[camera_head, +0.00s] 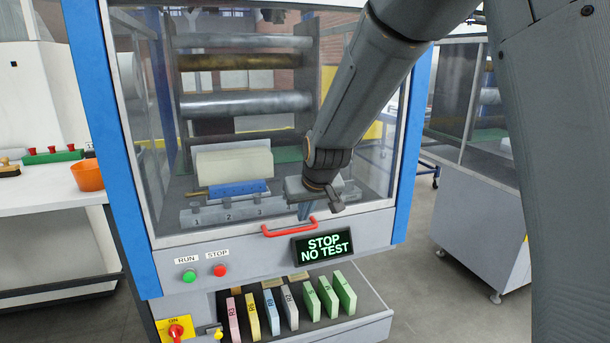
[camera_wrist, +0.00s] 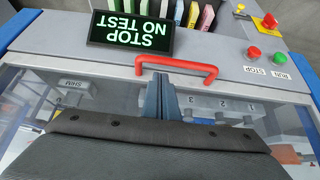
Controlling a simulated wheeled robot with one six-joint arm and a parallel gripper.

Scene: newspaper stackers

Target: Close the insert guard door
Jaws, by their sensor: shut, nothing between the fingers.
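The clear insert guard door (camera_head: 375,150) covers the front of the blue-framed machine, with rollers and a numbered tray showing through it. Its red handle (camera_head: 289,227) is at the lower edge, just above the grey control panel; I cannot tell whether the door is fully shut. The handle also shows in the wrist view (camera_wrist: 177,62). My gripper (camera_head: 304,212) is shut and empty, its fingertips close to the handle. In the wrist view the fingers (camera_wrist: 160,88) point at the middle of the handle; whether they touch it is unclear.
A display (camera_head: 322,246) reads "STOP NO TEST". A green RUN button (camera_head: 189,276) and red STOP button (camera_head: 220,270) sit to its left. Several coloured cards stand in the rack (camera_head: 375,320) below. A white bench (camera_head: 50,200) with an orange bowl (camera_head: 88,175) is at left.

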